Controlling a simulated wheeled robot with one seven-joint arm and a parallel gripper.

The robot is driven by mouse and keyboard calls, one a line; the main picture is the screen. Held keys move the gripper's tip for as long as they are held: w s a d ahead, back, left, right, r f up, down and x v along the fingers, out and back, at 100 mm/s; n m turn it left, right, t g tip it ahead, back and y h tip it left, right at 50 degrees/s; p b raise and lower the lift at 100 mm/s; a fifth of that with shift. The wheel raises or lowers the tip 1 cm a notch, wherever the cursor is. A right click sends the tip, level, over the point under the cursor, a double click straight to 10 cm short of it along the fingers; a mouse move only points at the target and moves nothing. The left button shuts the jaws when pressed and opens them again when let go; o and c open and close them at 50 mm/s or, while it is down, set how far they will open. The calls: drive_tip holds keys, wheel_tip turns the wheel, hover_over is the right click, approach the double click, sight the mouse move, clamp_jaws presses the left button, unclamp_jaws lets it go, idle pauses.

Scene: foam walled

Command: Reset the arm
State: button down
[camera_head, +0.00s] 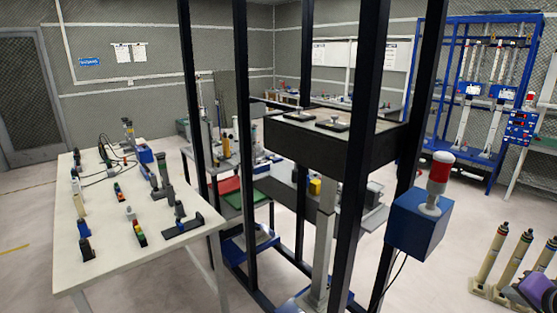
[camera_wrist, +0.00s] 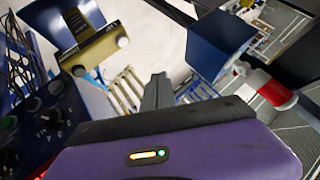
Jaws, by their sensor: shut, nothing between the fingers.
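My gripper (camera_wrist: 158,80) shows in the wrist view as dark fingers held together, pointing up the picture beyond the purple wrist housing. The housing has a small lit indicator. Nothing is held between the fingers. Pale floor and slatted shapes lie behind the fingertips.
A blue box with a red-and-white lamp (camera_head: 420,220) is mounted on a black-posted frame (camera_head: 360,160); the lamp also shows in the wrist view (camera_wrist: 268,88). A white table (camera_head: 105,235) with small items stands left. Cylinders on stands (camera_head: 490,255) are at lower right. Floor between is open.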

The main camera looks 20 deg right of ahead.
wheel_tip(320, 180, up, 5)
drive_tip(key=w+d+n+t+h, duration=0.1)
drive_tip(key=t+h, duration=0.2)
drive_tip(key=h, duration=0.1)
drive_tip(key=s+a+f+n+t+b, duration=0.1)
drive_tip(key=s+a+f+n+t, duration=0.1)
drive_tip(key=a, duration=0.6)
drive_tip(key=s+a+f+n+t+b, duration=0.1)
drive_tip(key=s+a+f+n+b, duration=0.15)
drive_tip(key=a, duration=0.65)
drive_tip(key=s+a+f+n+t, duration=0.1)
drive_tip(key=a+f+n+t, duration=0.15)
drive_tip(key=a, duration=0.55)
drive_tip(key=s+a+f+n+g+y+b, duration=0.1)
drive_tip(key=s+a+f+n+y+b, duration=0.1)
drive_tip(key=s+a, duration=0.7)
drive_tip(key=s+a+f+n+g+y+b, duration=0.1)
drive_tip(key=s+a+f+n+y, duration=0.4)
drive_tip(key=a, duration=0.5)
drive_tip(key=s+f+y+b, duration=0.1)
drive_tip(key=s+y, duration=0.1)
drive_tip(key=s, duration=0.1)
drive_tip(key=shift+s, duration=0.4)
